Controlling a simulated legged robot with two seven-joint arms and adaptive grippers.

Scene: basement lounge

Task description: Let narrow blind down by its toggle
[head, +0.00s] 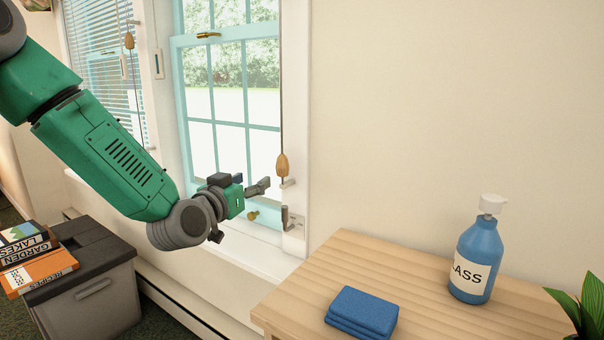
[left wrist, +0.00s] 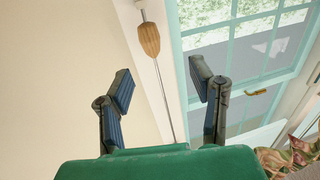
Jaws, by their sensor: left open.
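A wooden toggle (head: 282,165) hangs on a cord at the right side of the teal window. It also shows in the left wrist view (left wrist: 148,39), with the cord running down the picture from it. My left gripper (head: 250,200) is in front of the window, left of and slightly below this toggle. Its fingers are open and empty; in the left wrist view the toggle appears beyond the fingertips, not touched. A second wooden toggle (head: 129,40) hangs by the left window, where a slatted blind (head: 88,40) is down. No slats show over the middle window. My right gripper is not in view.
A metal cleat (head: 292,219) sits on the frame below the near toggle. A wooden table (head: 430,290) at the lower right holds a blue bottle (head: 475,262) and folded blue cloth (head: 362,311). Books (head: 35,262) lie on a grey bin (head: 92,300) at left. The wall right of the window is bare.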

